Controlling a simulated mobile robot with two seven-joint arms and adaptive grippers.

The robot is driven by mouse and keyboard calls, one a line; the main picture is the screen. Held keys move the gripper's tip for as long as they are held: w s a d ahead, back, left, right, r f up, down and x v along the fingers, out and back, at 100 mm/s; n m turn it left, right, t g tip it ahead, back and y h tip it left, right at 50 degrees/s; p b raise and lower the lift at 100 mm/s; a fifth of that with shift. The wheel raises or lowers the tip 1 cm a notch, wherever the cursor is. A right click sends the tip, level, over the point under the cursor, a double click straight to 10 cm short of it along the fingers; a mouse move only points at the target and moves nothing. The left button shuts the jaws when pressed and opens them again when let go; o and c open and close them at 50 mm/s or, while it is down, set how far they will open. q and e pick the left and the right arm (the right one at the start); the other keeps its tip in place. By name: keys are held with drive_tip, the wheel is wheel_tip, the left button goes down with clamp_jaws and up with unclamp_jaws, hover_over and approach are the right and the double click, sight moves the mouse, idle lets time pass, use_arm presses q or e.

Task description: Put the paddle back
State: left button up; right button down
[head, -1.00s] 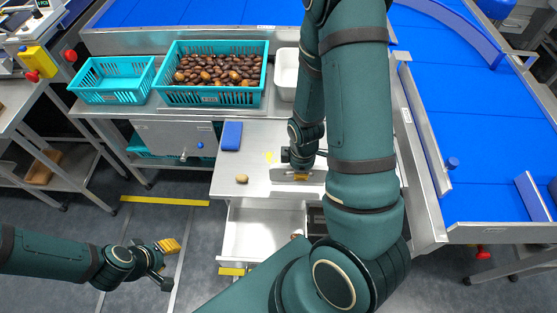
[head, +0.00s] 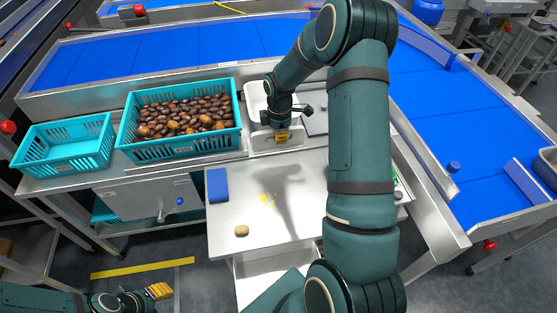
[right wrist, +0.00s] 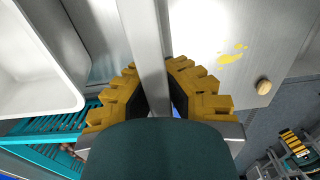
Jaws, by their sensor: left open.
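My right gripper (head: 283,135) is over the back of the steel table, at the front of a white tub (head: 256,104). In the right wrist view its yellow-padded fingers (right wrist: 160,92) are shut on the paddle (right wrist: 148,40), a flat grey piece seen nearly edge-on. The tub (right wrist: 45,60) is left of the paddle in the wrist view. My left gripper (head: 150,295) is open and empty at lower left, over the floor.
A blue block (head: 217,185), yellow smears (head: 267,198) and a small tan object (head: 241,230) lie on the table (head: 235,215). A teal crate of dates (head: 185,146) and an empty teal crate (head: 62,170) stand left. A drawer (head: 270,262) is open below.

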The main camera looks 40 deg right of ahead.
sight(279, 148)
wheel_tip(279, 148, down, 8)
drive_tip(key=shift+r+b, duration=0.15)
drive_tip(key=shift+b, duration=0.3)
drive_tip(key=shift+f, duration=0.4)
drive_tip(key=shift+f, duration=0.1)
drive_tip(key=c, duration=1.1)
unclamp_jaws()
drive_tip(key=shift+c, duration=0.2)
drive_tip(key=shift+r, duration=0.35)
wheel_tip(279, 148, up, 12)
drive_tip(key=shift+f+p, duration=0.2)
drive_tip(key=shift+p, duration=0.55)
